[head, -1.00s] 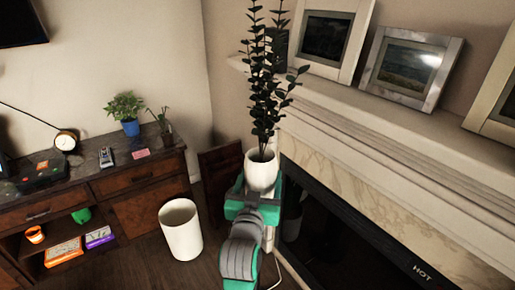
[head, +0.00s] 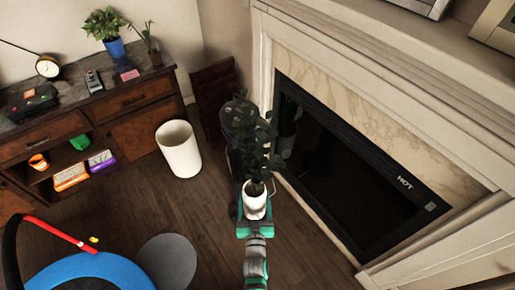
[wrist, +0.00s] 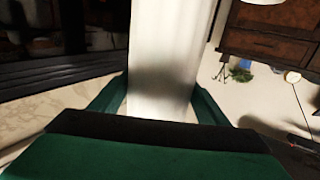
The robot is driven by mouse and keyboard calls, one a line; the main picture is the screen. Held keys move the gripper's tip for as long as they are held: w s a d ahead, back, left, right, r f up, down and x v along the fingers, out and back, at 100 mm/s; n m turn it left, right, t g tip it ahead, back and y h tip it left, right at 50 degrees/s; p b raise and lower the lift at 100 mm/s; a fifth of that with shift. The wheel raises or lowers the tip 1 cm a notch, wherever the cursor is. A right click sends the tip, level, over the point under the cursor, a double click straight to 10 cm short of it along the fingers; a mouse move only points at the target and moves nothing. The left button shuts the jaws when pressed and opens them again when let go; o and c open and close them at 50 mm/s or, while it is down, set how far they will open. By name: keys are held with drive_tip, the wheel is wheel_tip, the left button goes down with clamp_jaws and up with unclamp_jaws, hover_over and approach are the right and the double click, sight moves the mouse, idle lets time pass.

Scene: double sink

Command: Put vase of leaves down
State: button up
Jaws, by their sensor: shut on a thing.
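The vase of leaves is a white pot (head: 254,205) with tall dark green leafy stems (head: 252,140). In the head view it is in front of the fireplace, above the wooden floor. My gripper (head: 254,221) is shut on the white vase. The wrist view shows the pale vase wall (wrist: 165,60) between the two green fingers (wrist: 160,98). The stems lean slightly left at the top. The head view does not show how high the pot is above the floor.
The fireplace (head: 345,160) stands close on the right. A white bin (head: 179,150) and wooden cabinet (head: 95,125) are to the left. A blue round object with a red bar (head: 60,235) and a grey disc (head: 167,262) lie at lower left. Bare floor (head: 140,205) shows between.

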sight(254, 218)
drive_tip(key=s+f, duration=0.1)
drive_tip(key=f, duration=0.1)
drive_tip(key=s+f, duration=0.1)
drive_tip(key=f, duration=0.2)
drive_tip(key=s+f, duration=0.2)
drive_tip(key=shift+a+f, duration=0.35)
drive_tip(key=shift+s+d+f, duration=0.1)
drive_tip(key=shift+d+f, duration=0.1)
drive_tip(key=shift+f, duration=0.25)
drive_tip(key=shift+w, duration=0.2)
